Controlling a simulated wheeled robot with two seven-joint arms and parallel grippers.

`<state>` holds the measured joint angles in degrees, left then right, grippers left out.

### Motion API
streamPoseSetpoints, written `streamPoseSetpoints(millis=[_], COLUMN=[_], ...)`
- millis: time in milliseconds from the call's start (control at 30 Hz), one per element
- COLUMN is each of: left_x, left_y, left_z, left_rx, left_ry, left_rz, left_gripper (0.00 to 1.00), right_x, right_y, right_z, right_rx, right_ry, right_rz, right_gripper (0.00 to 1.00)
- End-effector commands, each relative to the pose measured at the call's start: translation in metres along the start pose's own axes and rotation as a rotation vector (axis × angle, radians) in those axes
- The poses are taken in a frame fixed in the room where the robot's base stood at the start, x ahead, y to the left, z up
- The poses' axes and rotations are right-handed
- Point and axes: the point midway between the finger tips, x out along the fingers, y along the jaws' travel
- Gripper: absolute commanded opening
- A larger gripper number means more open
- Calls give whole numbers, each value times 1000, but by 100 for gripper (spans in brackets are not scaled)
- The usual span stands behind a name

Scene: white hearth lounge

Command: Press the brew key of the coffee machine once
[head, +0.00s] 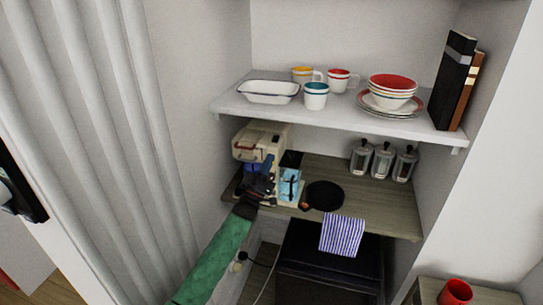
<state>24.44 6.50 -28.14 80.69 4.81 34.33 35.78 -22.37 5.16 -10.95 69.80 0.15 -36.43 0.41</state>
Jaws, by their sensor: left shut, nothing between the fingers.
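The cream coffee machine (262,138) stands at the left end of the wooden lower shelf, against the wall. Its upper part shows, with a dark reddish band on the front. My left gripper (264,168) is shut and empty, right in front of the machine's lower front. The gripper and wrist hide much of that front. I cannot make out the brew key, nor tell whether the fingertips touch the machine. My right gripper is not in view.
A light-blue packet (289,185) stands just right of my gripper, close to it. A black pan (324,195) and several lidded canisters (382,160) are farther right. The white upper shelf (335,116) with dishes overhangs the machine. A striped cloth (342,235) hangs below.

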Motion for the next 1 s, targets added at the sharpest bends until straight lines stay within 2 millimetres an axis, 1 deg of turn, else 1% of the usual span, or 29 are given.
streamPoseSetpoints(millis=[267,667,1000], left_x=[-8,-11,-29], left_y=[6,8,22], left_z=[-7,-8,-22], left_rx=[0,0,-1], left_ry=[-1,-1,0], left_rz=[0,0,0], left_gripper=[0,0,0], right_x=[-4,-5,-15], right_y=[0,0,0], right_z=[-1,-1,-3], right_rx=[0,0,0], right_ry=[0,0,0], right_rz=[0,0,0], right_gripper=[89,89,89])
